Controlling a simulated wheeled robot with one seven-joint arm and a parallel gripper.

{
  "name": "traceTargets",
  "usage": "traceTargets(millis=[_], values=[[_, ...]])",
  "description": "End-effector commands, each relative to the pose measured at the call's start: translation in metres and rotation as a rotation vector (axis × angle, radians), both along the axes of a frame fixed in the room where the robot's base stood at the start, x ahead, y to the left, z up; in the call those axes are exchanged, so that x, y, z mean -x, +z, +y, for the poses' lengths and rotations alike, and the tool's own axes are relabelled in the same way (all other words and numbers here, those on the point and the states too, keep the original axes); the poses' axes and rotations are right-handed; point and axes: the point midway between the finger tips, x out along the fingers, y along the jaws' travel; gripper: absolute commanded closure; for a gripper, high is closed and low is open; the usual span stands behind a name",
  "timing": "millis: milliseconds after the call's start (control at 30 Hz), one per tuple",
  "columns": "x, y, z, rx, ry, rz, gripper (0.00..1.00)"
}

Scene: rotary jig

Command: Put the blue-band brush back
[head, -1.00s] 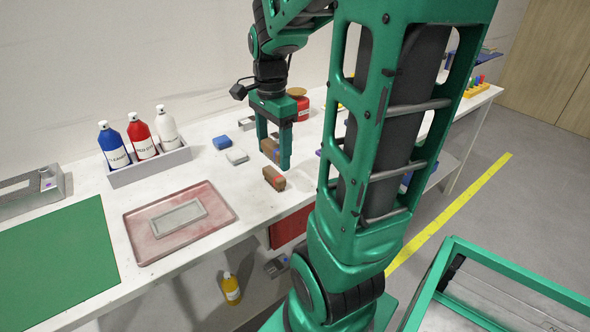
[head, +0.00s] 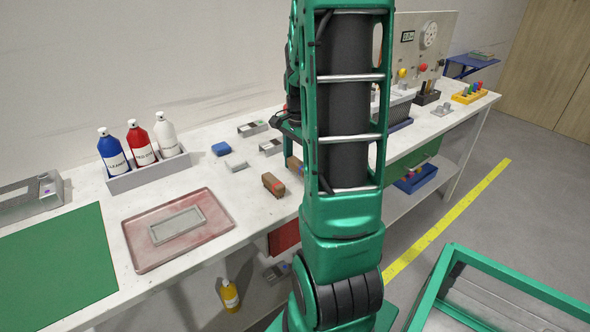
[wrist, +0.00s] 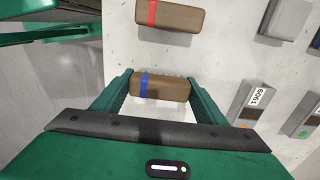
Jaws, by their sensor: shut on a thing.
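The blue-band brush (wrist: 160,88) is a brown block with a blue stripe near its left end. In the wrist view it lies crosswise between the two fingers of my gripper (wrist: 159,82), which is shut on it. In the head view my arm hides most of the gripper; a brown bit of the held brush (head: 293,163) shows at the arm's left edge. A similar brown brush with a red band (wrist: 170,15) lies on the table beyond it; it also shows in the head view (head: 273,185). I cannot tell the held brush's height above the table.
Grey labelled blocks (wrist: 252,101) stand right of the gripper in the wrist view. In the head view a blue block (head: 221,148) and a pale block (head: 236,164) lie to the left. A bottle rack (head: 150,176) and a red tray (head: 137,254) are farther left.

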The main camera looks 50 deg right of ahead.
Motion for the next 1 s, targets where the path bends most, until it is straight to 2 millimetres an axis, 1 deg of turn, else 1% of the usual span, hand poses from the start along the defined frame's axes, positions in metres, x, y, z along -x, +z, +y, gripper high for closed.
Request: traceTargets(millis=[33, 100, 333, 867, 900, 967, 1000], values=[[0.001, -0.006, 0.0, -0.002, -0.001, 0.003, 0.66], [0.0, -0.009, 0.0, 0.0, 0.0, 0.001, 0.66], [0.0, -0.01, 0.001, 0.0, 0.001, 0.0, 0.66], [0.0, -0.023, 0.001, 0.0, 0.002, 0.002, 0.66], [0.0, -0.023, 0.001, -0.001, 0.002, 0.002, 0.32], [0.0, -0.024, 0.002, -0.002, 0.001, 0.004, 0.17], [0.001, -0.024, 0.002, -0.003, 0.001, 0.005, 0.15]])
